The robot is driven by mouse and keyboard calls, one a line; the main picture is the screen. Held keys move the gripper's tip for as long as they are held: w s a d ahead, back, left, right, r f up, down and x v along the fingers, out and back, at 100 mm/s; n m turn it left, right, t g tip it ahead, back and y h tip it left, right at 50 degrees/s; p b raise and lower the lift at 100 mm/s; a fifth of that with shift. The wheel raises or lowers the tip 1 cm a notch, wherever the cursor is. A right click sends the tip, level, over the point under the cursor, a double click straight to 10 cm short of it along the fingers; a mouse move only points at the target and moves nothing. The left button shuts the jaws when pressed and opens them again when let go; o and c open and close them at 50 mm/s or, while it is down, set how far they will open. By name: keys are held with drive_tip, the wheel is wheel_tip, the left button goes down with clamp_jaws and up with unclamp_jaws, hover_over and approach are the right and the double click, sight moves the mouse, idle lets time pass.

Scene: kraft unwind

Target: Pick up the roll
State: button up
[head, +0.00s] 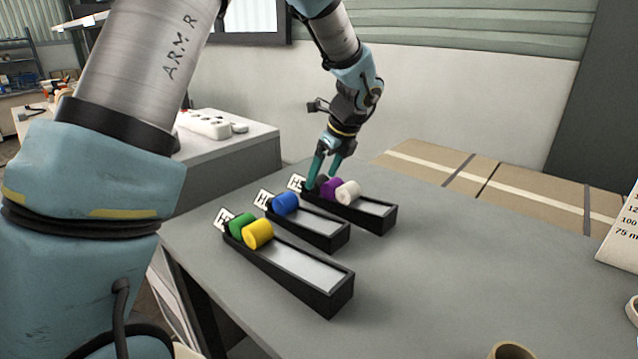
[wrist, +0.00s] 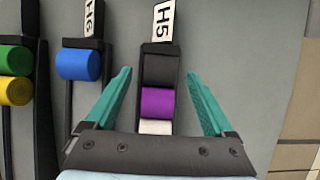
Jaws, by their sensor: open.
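My gripper (head: 327,168) is open over the far tray (head: 378,213), the one labelled H5 in the wrist view. In the wrist view my gripper (wrist: 158,98) has its teal fingers apart, one on each side of that tray. The tray holds a black roll (wrist: 158,70) nearest the label, a purple roll (wrist: 157,102) in the middle and a white roll (wrist: 155,127). In the head view the purple roll (head: 331,187) and white roll (head: 348,192) show clearly, while the black roll is partly hidden behind the fingers. Nothing is held.
The middle tray (head: 335,240) holds a blue roll (head: 286,204). The near tray (head: 338,300) holds a green roll (head: 241,226) and a yellow roll (head: 258,234). A cardboard box (head: 480,180) lies behind.

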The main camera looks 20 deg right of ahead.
drive_tip(key=shift+x, duration=1.1)
clamp_jaws()
